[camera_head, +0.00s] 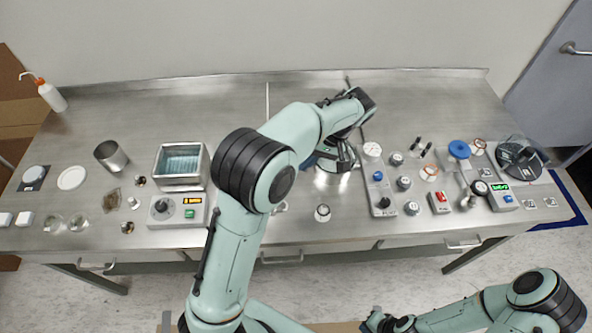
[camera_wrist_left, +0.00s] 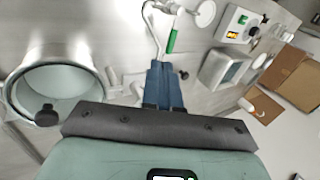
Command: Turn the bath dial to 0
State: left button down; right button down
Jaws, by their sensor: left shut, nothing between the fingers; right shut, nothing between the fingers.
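The bath (camera_head: 180,181) is a steel-rimmed basin with teal water, left of centre on the bench. The dial's reading is too small to tell. In the left wrist view the bath (camera_wrist_left: 216,64) and its box (camera_wrist_left: 231,29) are at the upper right. My left gripper (camera_head: 312,160) is shut and empty, well right of the dial and partly hidden by its arm. Its blue fingers show in the wrist view (camera_wrist_left: 161,68). My right gripper (camera_head: 372,321) is shut at the bottom edge.
A steel vessel (camera_head: 332,179) stands close beside my left gripper. Several knobs, a blue wheel (camera_head: 459,149) and switch boxes crowd the right side. A steel beaker (camera_head: 111,155) and small dishes lie left of the bath. The back left of the bench is clear.

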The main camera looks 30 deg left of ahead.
aim_at(160, 206)
jog(key=k, duration=1)
